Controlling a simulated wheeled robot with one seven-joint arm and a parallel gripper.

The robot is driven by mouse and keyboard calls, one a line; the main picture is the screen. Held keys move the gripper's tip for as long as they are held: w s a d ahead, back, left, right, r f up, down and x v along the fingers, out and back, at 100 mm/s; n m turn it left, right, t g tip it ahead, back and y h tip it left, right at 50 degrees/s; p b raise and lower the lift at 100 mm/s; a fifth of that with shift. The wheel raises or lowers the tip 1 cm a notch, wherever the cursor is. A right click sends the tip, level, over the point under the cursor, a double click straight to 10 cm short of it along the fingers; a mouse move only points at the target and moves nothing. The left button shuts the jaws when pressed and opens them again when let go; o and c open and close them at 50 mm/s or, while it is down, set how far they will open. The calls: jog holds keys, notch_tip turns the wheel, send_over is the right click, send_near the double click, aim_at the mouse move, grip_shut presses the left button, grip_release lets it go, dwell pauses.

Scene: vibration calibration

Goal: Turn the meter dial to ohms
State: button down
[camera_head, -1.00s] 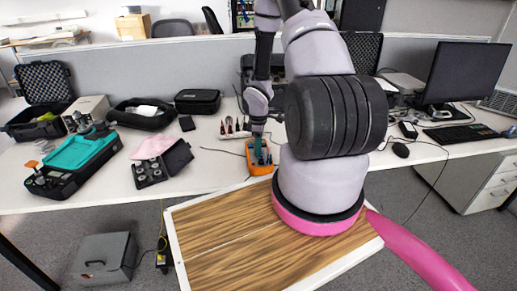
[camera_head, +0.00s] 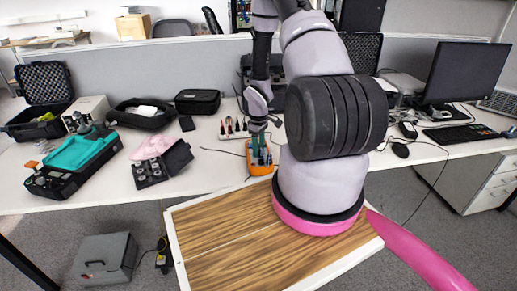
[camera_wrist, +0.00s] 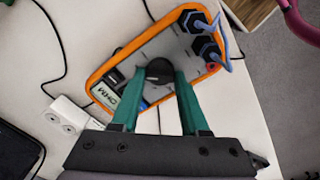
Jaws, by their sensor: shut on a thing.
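The orange-edged meter (camera_head: 260,160) lies on the white table, left of my arm in the head view. In the wrist view the meter (camera_wrist: 124,53) shows a grey face with a small display (camera_wrist: 107,95) that reads what looks like "OHM". Its round black dial (camera_wrist: 159,71) sits between the green fingertips of my gripper (camera_wrist: 160,80). My gripper (camera_head: 258,142) points down at the meter and is shut on the dial. The dial's pointer mark cannot be made out. Blue leads (camera_wrist: 222,40) plug into black sockets at the meter's far end.
A white power strip (camera_wrist: 70,122) and black cables lie beside the meter.

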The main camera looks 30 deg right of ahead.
jog(key=shift+c, duration=2.1)
grip_release()
notch_tip(320, 180, up, 11)
jog(key=shift+f, duration=0.1)
